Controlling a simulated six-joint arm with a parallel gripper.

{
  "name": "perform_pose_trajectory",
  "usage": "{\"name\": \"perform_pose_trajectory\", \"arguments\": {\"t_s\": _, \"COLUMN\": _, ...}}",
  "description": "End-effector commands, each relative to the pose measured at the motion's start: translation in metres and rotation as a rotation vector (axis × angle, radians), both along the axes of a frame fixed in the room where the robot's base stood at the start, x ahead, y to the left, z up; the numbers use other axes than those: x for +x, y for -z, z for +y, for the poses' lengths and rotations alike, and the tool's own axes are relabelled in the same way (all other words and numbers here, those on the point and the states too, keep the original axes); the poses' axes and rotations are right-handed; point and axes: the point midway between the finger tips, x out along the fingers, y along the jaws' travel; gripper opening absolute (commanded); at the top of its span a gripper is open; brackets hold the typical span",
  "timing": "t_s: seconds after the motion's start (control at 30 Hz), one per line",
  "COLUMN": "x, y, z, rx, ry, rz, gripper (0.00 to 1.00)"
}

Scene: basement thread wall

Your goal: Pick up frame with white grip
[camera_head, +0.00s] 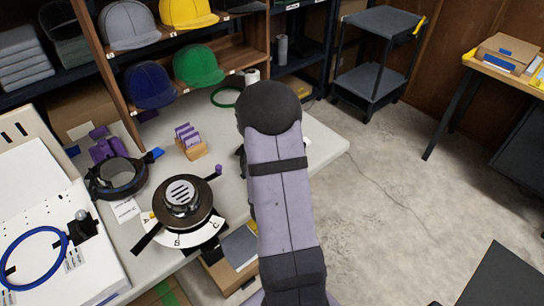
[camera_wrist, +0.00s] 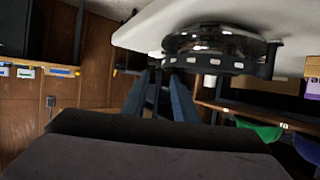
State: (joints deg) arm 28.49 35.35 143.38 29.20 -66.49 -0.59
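A round frame (camera_wrist: 215,50) shows close up in the wrist view, which looks upside down. It has a shiny metal ring and a black band with pale slots, and sits at the table surface; no white grip is clear on it.
A black dial fixture (camera_head: 183,203) stands at the table's front. A wooden block with purple pieces (camera_head: 188,138), a green hoop (camera_head: 226,96) and a blue hoop (camera_head: 35,258) are nearby. Shelves with caps (camera_head: 198,64) rise behind. A cart (camera_head: 376,60) stands on open floor.

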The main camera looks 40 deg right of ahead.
Motion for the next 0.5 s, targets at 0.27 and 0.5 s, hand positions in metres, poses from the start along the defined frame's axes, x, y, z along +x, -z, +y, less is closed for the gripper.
{"name": "perform_pose_trajectory", "arguments": {"t_s": 0.27, "x": 0.010, "y": 0.007, "z": -0.014, "rx": 0.001, "ry": 0.000, "rz": 0.002, "gripper": 0.26}}
{"name": "perform_pose_trajectory", "arguments": {"t_s": 0.5, "x": 0.014, "y": 0.009, "z": -0.019, "rx": 0.000, "ry": -0.003, "rz": 0.001, "gripper": 0.26}}
